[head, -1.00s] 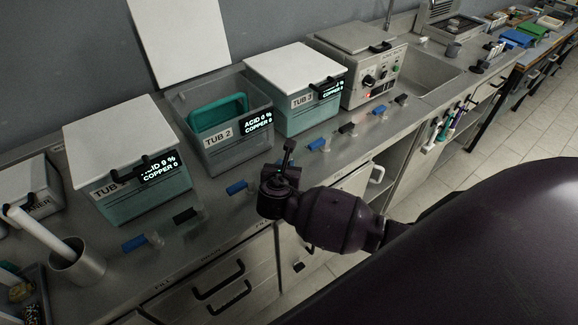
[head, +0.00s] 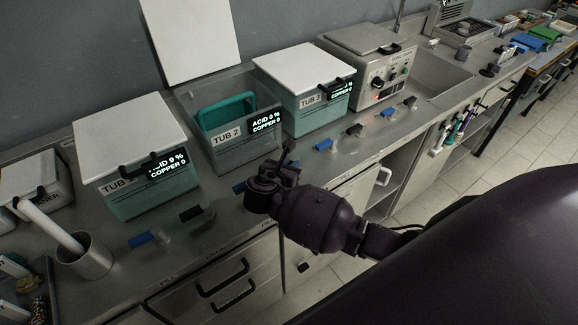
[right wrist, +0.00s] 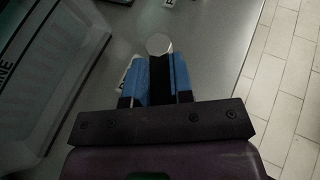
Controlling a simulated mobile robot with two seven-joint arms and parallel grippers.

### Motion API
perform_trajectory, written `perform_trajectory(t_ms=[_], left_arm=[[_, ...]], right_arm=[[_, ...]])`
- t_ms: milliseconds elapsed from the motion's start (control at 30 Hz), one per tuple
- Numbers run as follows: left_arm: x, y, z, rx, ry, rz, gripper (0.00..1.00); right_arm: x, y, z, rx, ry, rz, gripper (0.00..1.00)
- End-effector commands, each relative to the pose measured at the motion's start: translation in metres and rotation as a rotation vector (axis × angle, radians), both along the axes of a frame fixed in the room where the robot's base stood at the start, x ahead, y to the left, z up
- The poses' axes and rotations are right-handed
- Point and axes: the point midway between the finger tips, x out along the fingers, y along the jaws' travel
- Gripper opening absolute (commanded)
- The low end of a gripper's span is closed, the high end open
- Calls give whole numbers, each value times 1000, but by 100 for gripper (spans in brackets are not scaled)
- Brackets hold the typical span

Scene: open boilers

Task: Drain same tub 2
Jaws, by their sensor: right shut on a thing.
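Tub 2 (head: 232,152) is a grey, see-through, open-topped tub on the counter. A teal rectangular thing (head: 226,112) shows inside it. Its display (head: 265,122) seems to read acid 0 % and copper 0. My right gripper (head: 286,165) is at the counter edge in front of tub 2. In the right wrist view its blue-sided fingers are shut on a black valve handle (right wrist: 160,78) with a metal end (right wrist: 159,44). In the head view my gripper mostly hides this valve. A blue handle (head: 238,187) is just left of my wrist, partly covered. My left gripper is out of view.
Lidded tub 1 (head: 138,185) and tub 3 (head: 318,112) flank tub 2. Blue and black valve handles line the counter front, such as a black one (head: 190,213) and a blue one (head: 324,144). A white panel (head: 195,40) leans on the wall.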

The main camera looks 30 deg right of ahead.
Motion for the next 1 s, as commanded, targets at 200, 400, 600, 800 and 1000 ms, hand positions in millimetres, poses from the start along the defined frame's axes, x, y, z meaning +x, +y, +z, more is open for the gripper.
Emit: perform_trajectory(t_ms=[200,400,600,800,1000], left_arm=[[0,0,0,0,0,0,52],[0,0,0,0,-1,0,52],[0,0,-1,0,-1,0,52],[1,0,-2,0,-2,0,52],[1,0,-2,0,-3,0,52]], right_arm=[[1,-1,1,-2,-3,1,47],[0,0,1,0,-2,1,47],[-5,9,4,1,-3,2,47],[-23,34,17,2,-2,2,47],[-42,61,31,2,-3,2,47]])
